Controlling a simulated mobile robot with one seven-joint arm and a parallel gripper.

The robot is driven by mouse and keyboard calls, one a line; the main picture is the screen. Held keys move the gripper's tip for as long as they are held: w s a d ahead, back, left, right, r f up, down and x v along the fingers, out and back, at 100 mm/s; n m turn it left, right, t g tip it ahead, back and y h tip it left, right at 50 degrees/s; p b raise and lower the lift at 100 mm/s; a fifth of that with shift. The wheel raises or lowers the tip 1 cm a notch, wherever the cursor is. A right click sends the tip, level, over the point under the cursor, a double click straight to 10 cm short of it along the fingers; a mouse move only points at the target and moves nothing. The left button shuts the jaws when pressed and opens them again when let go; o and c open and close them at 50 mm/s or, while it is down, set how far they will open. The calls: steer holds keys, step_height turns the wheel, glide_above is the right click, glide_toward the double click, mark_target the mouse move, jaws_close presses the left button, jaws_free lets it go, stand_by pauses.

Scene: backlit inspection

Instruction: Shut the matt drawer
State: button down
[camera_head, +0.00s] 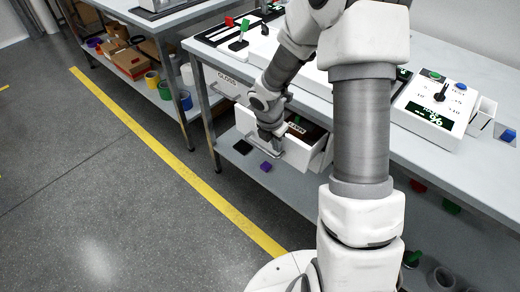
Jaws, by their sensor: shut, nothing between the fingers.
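A grey bar handle (262,153) is on the drawer's front. My gripper (271,146) is shut and empty, pointing down at the drawer's front beside the handle. I cannot tell whether it touches the handle or the front. My forearm hides part of the drawer.
A panel marked GLOSS (228,78) sits under the bench top to the left. A control box (437,104) with a dial and display stands on the bench (400,160) at right. A small purple block (266,167) lies below the drawer. The floor left of the yellow line is clear.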

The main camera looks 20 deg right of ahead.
steer(key=w+d+p, duration=0.2)
steer(key=d, duration=0.1)
steer(key=w+d+p, duration=0.1)
steer(key=d, duration=0.1)
steer(key=shift+w+d, duration=0.25)
steer(key=shift+w, duration=0.15)
